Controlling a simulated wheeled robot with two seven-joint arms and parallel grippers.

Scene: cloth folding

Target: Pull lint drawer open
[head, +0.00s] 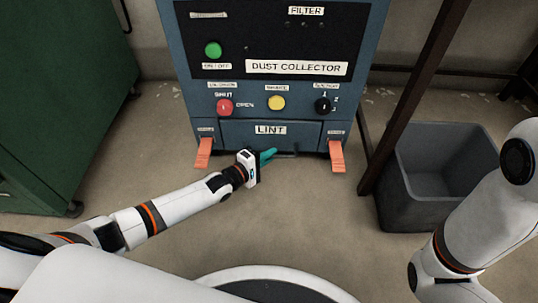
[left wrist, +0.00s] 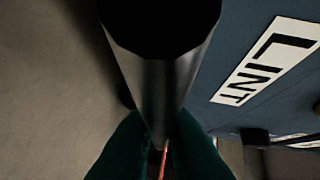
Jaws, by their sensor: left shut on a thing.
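The lint drawer (head: 235,137) is the low blue panel with a white LINT label (head: 270,129) on the dust collector. It looks flush with the cabinet front. Its dark bar handle (head: 287,154) runs along the lower edge. My left gripper (head: 268,154) is at the handle's left part, its teal fingers pointing right. In the left wrist view the fingers (left wrist: 160,150) are shut on the grey metal handle bar (left wrist: 160,85), and the LINT label (left wrist: 268,60) is beside it. My right arm shows at the right, but its gripper is out of view.
Orange latches (head: 204,153) and (head: 337,156) hang at both sides of the drawer. The dust collector (head: 285,85) carries several buttons and knobs. A grey bin (head: 405,215) and a brown post (head: 415,95) stand at the right, a green cabinet (head: 60,100) at the left. The floor before the drawer is clear.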

